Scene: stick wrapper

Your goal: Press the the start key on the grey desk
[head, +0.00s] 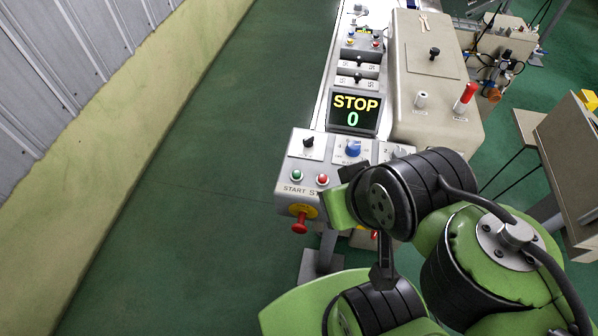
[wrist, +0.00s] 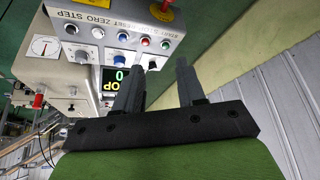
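The start key is a small green button (head: 297,175) above the word START, at the left of the grey desk's sloped panel (head: 300,147). It also shows in the wrist view, where the picture is upside down, as a green button (wrist: 166,45) at the right end of the row. The red stop button (head: 322,180) is beside it. My gripper (wrist: 160,66) has two dark fingers spread apart with nothing between them. They point toward the panel, and the green button lies beyond the gap. In the head view my arm covers the panel's right part, and the fingers are not clear.
A red emergency knob (head: 300,224) juts from the desk front below the keys. A black knob (head: 308,141) and a blue knob (head: 353,148) stand on the panel. The screen (head: 354,111) reads STOP and 0. Floor (head: 200,190) left of the desk is clear.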

